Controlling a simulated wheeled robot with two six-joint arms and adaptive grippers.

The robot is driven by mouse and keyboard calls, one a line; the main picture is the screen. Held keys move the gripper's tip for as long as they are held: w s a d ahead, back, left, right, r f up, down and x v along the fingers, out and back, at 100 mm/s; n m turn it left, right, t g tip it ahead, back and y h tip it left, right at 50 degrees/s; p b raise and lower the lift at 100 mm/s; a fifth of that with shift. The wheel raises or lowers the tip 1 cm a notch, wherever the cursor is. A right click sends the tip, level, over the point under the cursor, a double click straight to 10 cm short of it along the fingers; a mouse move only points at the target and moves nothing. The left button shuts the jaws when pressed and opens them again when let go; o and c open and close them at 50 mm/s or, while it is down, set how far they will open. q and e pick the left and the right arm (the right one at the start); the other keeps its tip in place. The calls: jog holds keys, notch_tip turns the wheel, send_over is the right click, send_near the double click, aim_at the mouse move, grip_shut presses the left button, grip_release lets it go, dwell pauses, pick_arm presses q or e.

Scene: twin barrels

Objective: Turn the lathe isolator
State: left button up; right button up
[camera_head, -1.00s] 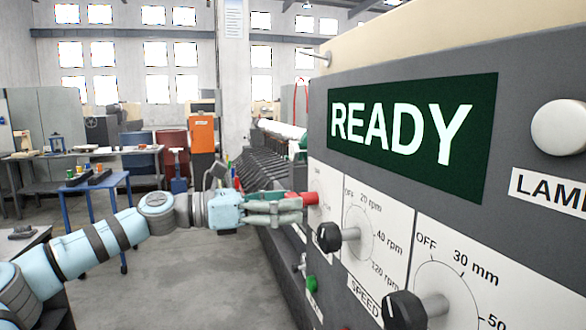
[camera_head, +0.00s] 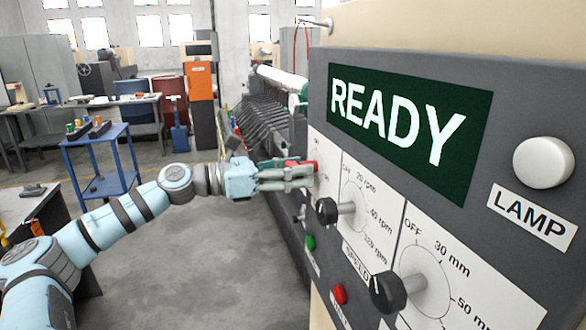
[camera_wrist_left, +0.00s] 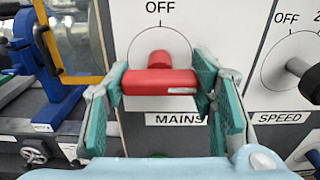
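The lathe isolator is a red T-shaped handle (camera_wrist_left: 160,82) on a white plate labelled MAINS, with OFF printed above it. Its bar lies level in the left wrist view. My left gripper (camera_wrist_left: 158,78) has its two green-padded fingers spread, one at each end of the bar. I cannot tell whether the pads touch it. In the head view the left gripper (camera_head: 303,174) reaches the panel from the left, and the red handle (camera_head: 313,166) shows partly behind its fingers. My right gripper is out of view.
Close by on the panel are the black SPEED knob (camera_head: 327,211), another black knob (camera_head: 388,292), a green button (camera_head: 310,242) and a red button (camera_head: 339,294). A READY display (camera_head: 405,125) and white LAMP button (camera_head: 543,162) are above. Open floor lies left of the machine.

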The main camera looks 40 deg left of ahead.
pick_arm(q)
jog(key=shift+c, duration=0.8)
